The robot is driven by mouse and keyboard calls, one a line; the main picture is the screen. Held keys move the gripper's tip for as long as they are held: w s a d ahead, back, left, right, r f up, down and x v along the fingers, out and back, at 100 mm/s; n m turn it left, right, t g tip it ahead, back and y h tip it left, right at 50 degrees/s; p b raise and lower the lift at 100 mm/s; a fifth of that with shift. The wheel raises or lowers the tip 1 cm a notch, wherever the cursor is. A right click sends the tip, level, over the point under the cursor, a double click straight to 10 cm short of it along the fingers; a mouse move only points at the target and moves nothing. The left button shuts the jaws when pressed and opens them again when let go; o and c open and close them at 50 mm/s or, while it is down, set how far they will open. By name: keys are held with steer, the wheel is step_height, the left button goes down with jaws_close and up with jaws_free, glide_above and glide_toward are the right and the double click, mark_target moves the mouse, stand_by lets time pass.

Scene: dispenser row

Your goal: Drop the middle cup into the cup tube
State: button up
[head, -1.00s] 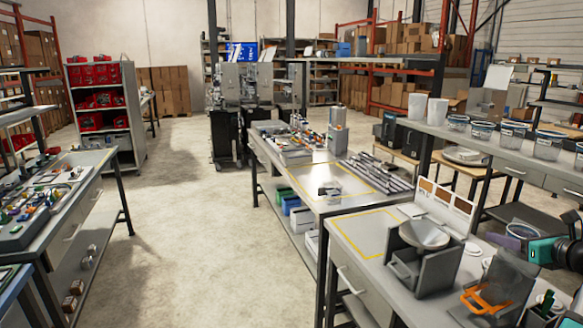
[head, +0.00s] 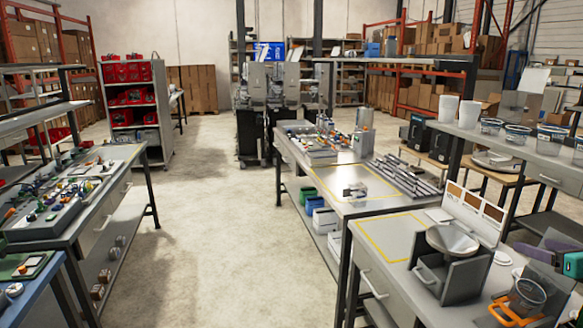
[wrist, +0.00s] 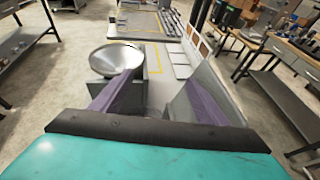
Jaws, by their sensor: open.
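Two white cups (head: 448,108) (head: 469,113) stand upright side by side at the near-left part of the shelf on the right. I cannot tell which thing is the middle cup, and I cannot make out the cup tube. My gripper (head: 545,247), teal with purple fingers, is at the right edge of the head view, over the near bench. In the wrist view its fingers (wrist: 165,100) are spread apart, with no cup held between them. The grey dispenser with a round metal bowl (head: 452,239) stands left of my gripper; the bowl also shows in the wrist view (wrist: 116,60).
Several clear tubs with blue rims (head: 517,134) line the shelf behind the bench. A clear container with an orange handle (head: 525,296) sits at the near right, below my gripper. The bench has a bare, yellow-outlined area (head: 395,236). Open floor (head: 220,240) lies left.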

steer(key=shift+s+d+r, duration=0.1)
steer(key=shift+s+d, duration=0.1)
steer(key=shift+d, duration=0.05)
steer(key=b+v, duration=0.2)
steer(key=v, duration=1.1)
steer(key=shift+s+a, duration=0.2)
steer(key=shift+a, duration=0.1)
steer(key=shift+r, duration=0.2)
